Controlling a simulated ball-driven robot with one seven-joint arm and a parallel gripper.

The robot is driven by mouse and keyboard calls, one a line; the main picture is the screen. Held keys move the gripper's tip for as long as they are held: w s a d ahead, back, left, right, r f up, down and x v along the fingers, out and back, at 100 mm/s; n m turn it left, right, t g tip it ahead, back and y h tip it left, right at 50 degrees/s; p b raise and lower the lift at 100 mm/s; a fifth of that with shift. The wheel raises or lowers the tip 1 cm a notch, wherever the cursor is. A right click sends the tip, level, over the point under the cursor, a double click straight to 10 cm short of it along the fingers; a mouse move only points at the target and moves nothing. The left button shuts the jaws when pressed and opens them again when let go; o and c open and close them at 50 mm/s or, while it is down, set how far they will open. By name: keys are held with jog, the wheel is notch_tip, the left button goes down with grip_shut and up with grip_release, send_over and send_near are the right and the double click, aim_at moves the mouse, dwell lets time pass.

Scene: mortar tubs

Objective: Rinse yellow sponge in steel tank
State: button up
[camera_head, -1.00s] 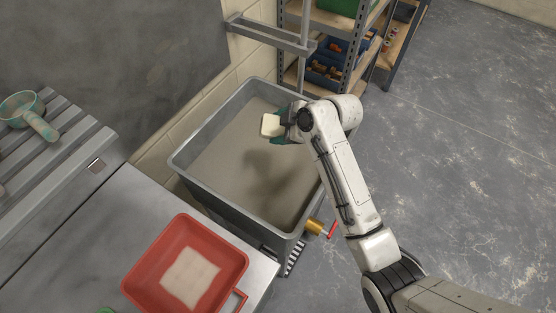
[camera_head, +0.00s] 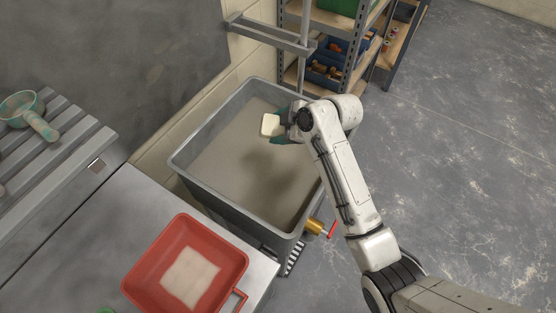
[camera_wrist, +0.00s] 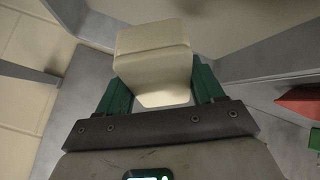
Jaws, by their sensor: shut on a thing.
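A pale cream-yellow block, the sponge (camera_head: 270,125), is held between the green fingers of my gripper (camera_head: 281,125). In the wrist view the sponge (camera_wrist: 153,55) sits between the two green fingers of my gripper (camera_wrist: 153,85), which are shut on its sides. The steel tank (camera_head: 183,165) is a grey rectangular tub with murky grey-brown contents. My gripper and the sponge show over the tank's far right part. A dark shadow lies on the contents nearer the front. I cannot tell whether the sponge touches the surface.
A red tub (camera_head: 150,262) with a pale patch inside stands on the metal bench (camera_head: 105,225) at front left. A brass tap (camera_head: 314,227) with a red handle sticks out of the tank's right side. Shelving (camera_head: 375,45) stands behind. The floor at right is clear.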

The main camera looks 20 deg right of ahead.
aim_at(274, 120)
dwell(0.6)
notch_tip(274, 120, up, 2)
jog(key=shift+r+p, duration=0.1)
jog(key=shift+p, duration=0.8)
jog(key=shift+r, duration=0.9)
